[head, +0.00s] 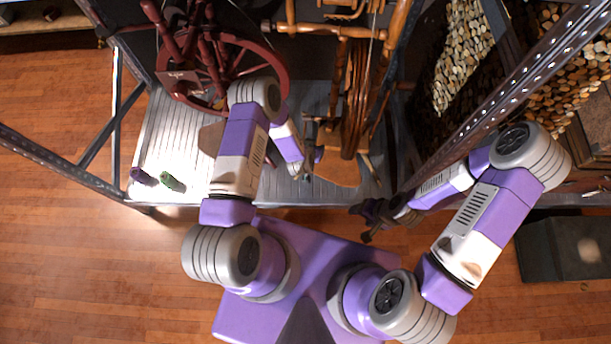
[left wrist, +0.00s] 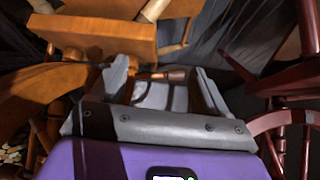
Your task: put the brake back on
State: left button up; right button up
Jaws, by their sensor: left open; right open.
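An orange-brown wooden spinning wheel (head: 357,85) stands on the grey metal shelf, right of a dark red spinning wheel (head: 285,72). My left gripper (head: 305,173) is low in front of the orange-brown one. In the left wrist view its two grey fingers (left wrist: 168,88) are apart. A turned wooden peg with a dark brown end (left wrist: 168,75) shows between or just beyond them; I cannot tell whether they touch. I cannot make out for sure which part is the brake. My right gripper (head: 372,220) is open and empty at the shelf's front edge.
The metal shelf (head: 190,140) has upright posts and a front edge. A purple and a green small object (head: 172,181) lie at its front left. A perforated metal post (head: 500,110) stands near my right arm. A dark chest (head: 565,248) is at right.

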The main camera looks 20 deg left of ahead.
pick_arm(q)
jog(key=s+d+r+g+h+b, duration=0.1)
jog(key=s+r+g+h, duration=0.1)
jog(key=s, duration=0.7)
jog(key=s+d+r+n+g+h, duration=0.1)
jog(key=s+g, duration=0.3)
jog(key=s, duration=0.4)
jog(key=shift+s+d+r+n+h+b, duration=0.35)
jog(key=shift+d+r, duration=0.25)
jog(key=shift+r, duration=0.3)
jog(key=s+r+g+p, duration=0.1)
jog(key=s+r+p, duration=0.3)
jog(key=r+p, duration=0.5)
notch_tip(320, 180, up, 3)
jog(key=shift+s+d+g+h+p, duration=0.2)
jog(key=shift+s+g+h+p, duration=0.1)
jog(key=shift+h, duration=0.05)
